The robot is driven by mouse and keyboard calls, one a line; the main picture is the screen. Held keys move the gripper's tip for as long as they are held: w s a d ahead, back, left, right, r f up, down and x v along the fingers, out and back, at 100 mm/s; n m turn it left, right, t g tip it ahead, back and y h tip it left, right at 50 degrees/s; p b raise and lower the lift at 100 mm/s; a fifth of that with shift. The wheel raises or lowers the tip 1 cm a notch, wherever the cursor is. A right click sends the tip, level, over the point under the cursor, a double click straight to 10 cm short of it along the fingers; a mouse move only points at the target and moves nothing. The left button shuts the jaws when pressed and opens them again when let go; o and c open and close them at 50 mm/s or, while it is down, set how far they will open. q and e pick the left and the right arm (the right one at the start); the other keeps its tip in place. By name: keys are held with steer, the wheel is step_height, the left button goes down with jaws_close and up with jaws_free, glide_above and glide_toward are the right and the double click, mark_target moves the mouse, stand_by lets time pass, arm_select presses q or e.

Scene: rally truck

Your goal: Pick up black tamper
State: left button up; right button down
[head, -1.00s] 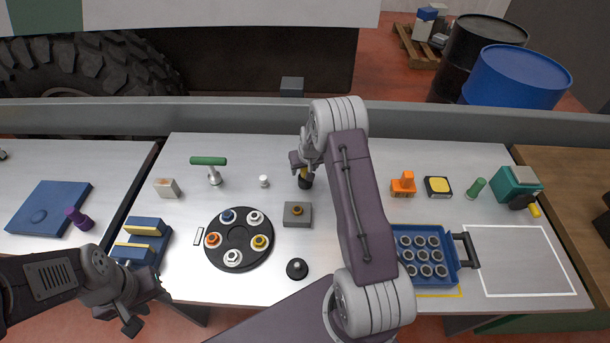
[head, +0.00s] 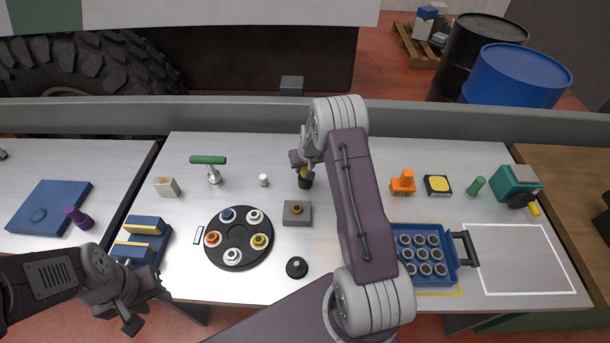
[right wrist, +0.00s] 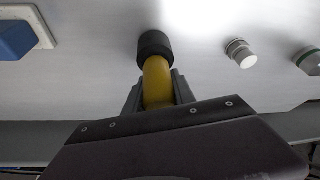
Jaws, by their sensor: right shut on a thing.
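The black tamper (head: 306,183), a thick black end on a yellow handle, is at the back middle of the light table. My right gripper (head: 303,167) is shut on its yellow handle. In the right wrist view the handle (right wrist: 157,80) sits between the fingers, and the black end (right wrist: 155,45) points away from the gripper. The tamper looks roughly upright; I cannot tell whether it touches the table. My left gripper (head: 146,306) is open and empty, near the table's front left edge, away from the tamper.
A grey block (head: 297,214) and black turntable (head: 238,258) lie in front. A round black knob (head: 297,267) is nearer. A blue tray (head: 452,252) is at right, beside a bare white-outlined area.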

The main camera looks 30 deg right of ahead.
steer(key=shift+r, duration=0.1)
stand_by(0.8)
steer(key=r, duration=0.1)
steer(key=r+b, duration=0.1)
steer(key=r, duration=0.2)
steer(key=shift+s+d+r, duration=0.1)
steer(key=shift+d+r, duration=0.05)
steer(key=shift+d, duration=0.25)
steer(key=s+d+r+b, duration=0.2)
steer(key=s+d+r, duration=0.4)
steer(key=d, duration=0.2)
steer(key=shift+s+d+r+b, duration=0.3)
steer(key=shift+d+r+b, duration=0.05)
steer(key=shift+b, duration=0.05)
steer(key=c, duration=1.7)
jaws_free()
jaws_close()
